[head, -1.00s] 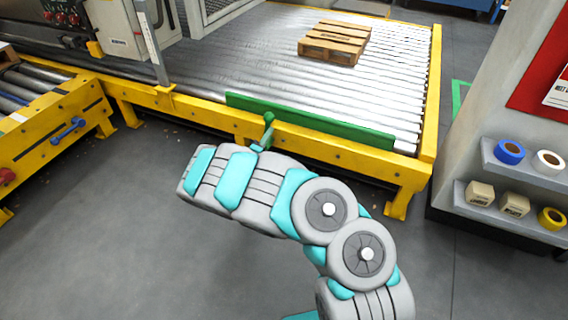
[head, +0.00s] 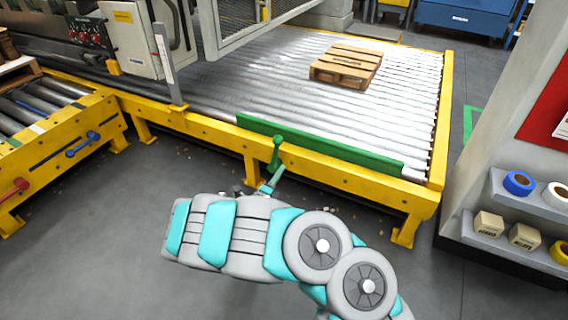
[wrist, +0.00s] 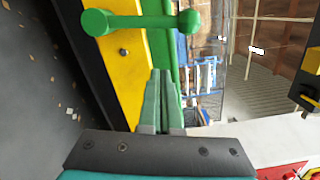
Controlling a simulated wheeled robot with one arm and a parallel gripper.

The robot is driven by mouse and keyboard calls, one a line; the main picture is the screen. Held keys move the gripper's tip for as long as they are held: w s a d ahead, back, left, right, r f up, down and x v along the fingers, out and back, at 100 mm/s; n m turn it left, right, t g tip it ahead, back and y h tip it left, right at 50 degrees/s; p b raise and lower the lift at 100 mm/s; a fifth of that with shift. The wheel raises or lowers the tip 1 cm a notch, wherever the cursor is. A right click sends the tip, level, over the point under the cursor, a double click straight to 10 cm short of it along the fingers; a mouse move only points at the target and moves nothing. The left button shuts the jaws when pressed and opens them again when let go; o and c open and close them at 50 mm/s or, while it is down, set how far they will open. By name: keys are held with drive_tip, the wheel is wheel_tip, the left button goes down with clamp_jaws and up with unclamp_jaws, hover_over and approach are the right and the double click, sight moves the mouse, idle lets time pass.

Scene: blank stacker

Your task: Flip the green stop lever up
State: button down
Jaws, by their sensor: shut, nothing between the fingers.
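The green stop lever (head: 277,148) stands out from the front yellow beam of the roller table, beside the long green stop bar (head: 335,151). In the wrist view the lever (wrist: 140,21) is a rod with a large knob at the left and a smaller one at the right, lying across the top of the picture. My gripper (head: 276,177) is just in front of the lever's lower part in the head view. In the wrist view its slim fingers (wrist: 162,75) are together, pointing at the rod, with a small gap seeming to remain. Exact contact cannot be told.
A wooden pallet (head: 346,66) lies on the rollers. A yellow conveyor with a blue handle (head: 83,144) and a red handle (head: 14,188) is at the left. A shelf with tape rolls (head: 518,183) is at the right.

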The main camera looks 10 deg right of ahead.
drive_tip(key=shift+v, duration=2.5)
